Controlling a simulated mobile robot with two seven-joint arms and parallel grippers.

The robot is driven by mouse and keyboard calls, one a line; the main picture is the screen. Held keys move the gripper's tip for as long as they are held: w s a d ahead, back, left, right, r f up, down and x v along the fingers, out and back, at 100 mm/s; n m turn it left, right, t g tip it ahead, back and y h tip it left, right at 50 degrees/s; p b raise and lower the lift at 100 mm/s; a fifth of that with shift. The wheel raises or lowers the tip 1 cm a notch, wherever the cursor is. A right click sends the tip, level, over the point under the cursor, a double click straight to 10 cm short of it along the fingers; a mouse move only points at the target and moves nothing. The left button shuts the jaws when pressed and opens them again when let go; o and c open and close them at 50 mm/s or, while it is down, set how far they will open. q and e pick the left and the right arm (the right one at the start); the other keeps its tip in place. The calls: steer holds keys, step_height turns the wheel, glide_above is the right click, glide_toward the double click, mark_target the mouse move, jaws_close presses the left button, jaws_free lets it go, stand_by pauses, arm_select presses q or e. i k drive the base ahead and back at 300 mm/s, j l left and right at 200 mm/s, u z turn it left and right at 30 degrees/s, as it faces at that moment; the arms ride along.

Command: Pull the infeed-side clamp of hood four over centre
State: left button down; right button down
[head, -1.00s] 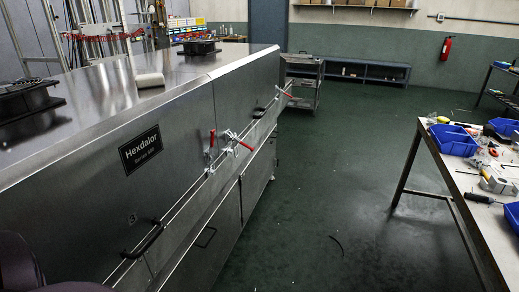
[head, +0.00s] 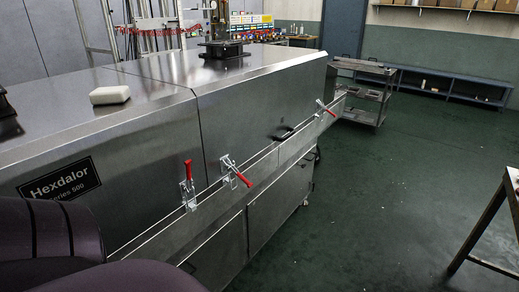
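The dryer's long steel side runs from lower left to upper right. A seam separates the near hood (head: 130,150) from the far hood (head: 255,115); no number is legible on the far one. Left of the seam, a toggle clamp (head: 188,184) has its red handle upright. Just right of it, at the far hood's near end, a second clamp (head: 232,172) has its red handle slanting outward, down to the right. A third clamp (head: 324,108) at the far hood's far end also has its handle slanting outward. Neither gripper is visible. My dark arm links cover the lower left.
A dark handle (head: 284,135) sits on the far hood between its clamps. A white block (head: 110,95) and a dark fitting (head: 223,47) stand on top. A trolley (head: 365,92) stands beyond the dryer, a bench (head: 492,225) at right. Open green floor lies between.

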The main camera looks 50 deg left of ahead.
mark_target(231, 167)
steer(key=i+j+u, duration=0.1)
steer(key=i+u, duration=0.7)
steer(key=i+l+u, duration=0.2)
steer(key=i+u, duration=0.15)
steer(key=u, duration=0.6)
